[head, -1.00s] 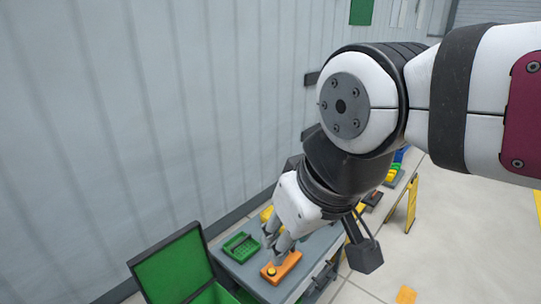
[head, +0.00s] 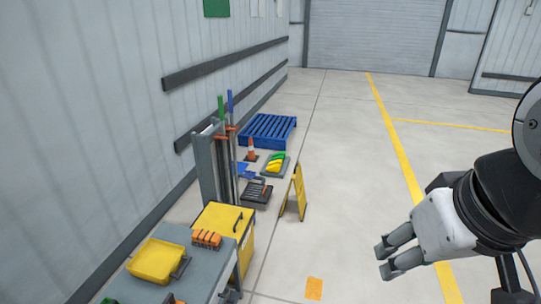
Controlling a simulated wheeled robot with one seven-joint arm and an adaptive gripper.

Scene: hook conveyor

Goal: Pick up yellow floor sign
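The yellow floor sign (head: 297,190) stands upright on the grey floor, a folded A-frame seen nearly edge-on, right of the shelf stand and storage items. My gripper (head: 382,262) is at the lower right of the head view, over open floor, right of the sign and nearer to me. Its two fingers point left and are apart, with nothing between them. The gripper does not touch the sign. Part of my arm is cut off at the right edge.
A grey table (head: 205,262) with a yellow tray (head: 156,261) is at lower left. A yellow cabinet (head: 224,217), tool stand (head: 207,165), black crate (head: 256,195), cone (head: 251,150) and blue pallet (head: 268,130) line the wall. An orange floor patch (head: 314,288) lies in front. Floor at right is clear.

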